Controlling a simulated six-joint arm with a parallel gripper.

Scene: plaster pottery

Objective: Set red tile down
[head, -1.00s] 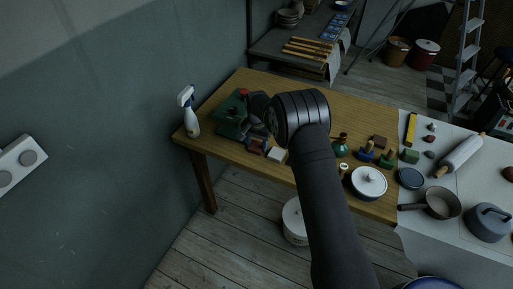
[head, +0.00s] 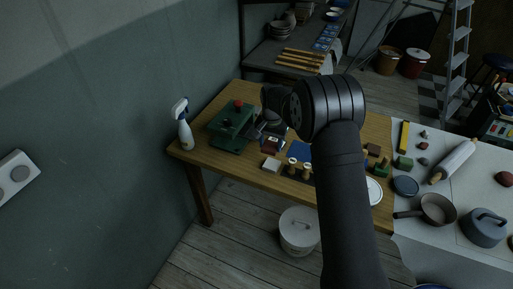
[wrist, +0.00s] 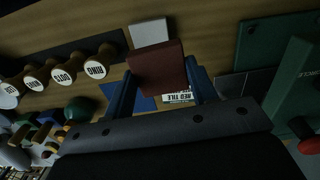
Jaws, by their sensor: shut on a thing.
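The dark red tile (wrist: 158,69) is between the blue fingers of my gripper (wrist: 160,82) in the wrist view, shut on it. In the head view the red tile (head: 271,145) shows at my gripper (head: 267,136), just right of a green press. A printed "RED TILE" label (wrist: 177,97) lies behind the tile in the wrist view, close to the right finger. I cannot tell whether the tile touches the table (head: 224,160) or hangs above it.
A white tile (head: 271,164) and a blue tile (head: 300,151) lie close by. The green press (head: 227,142) with its red knob (head: 238,103) stands left. Labelled stamps (wrist: 62,72) line the left of the wrist view. A spray bottle (head: 184,128) stands at the table's left edge.

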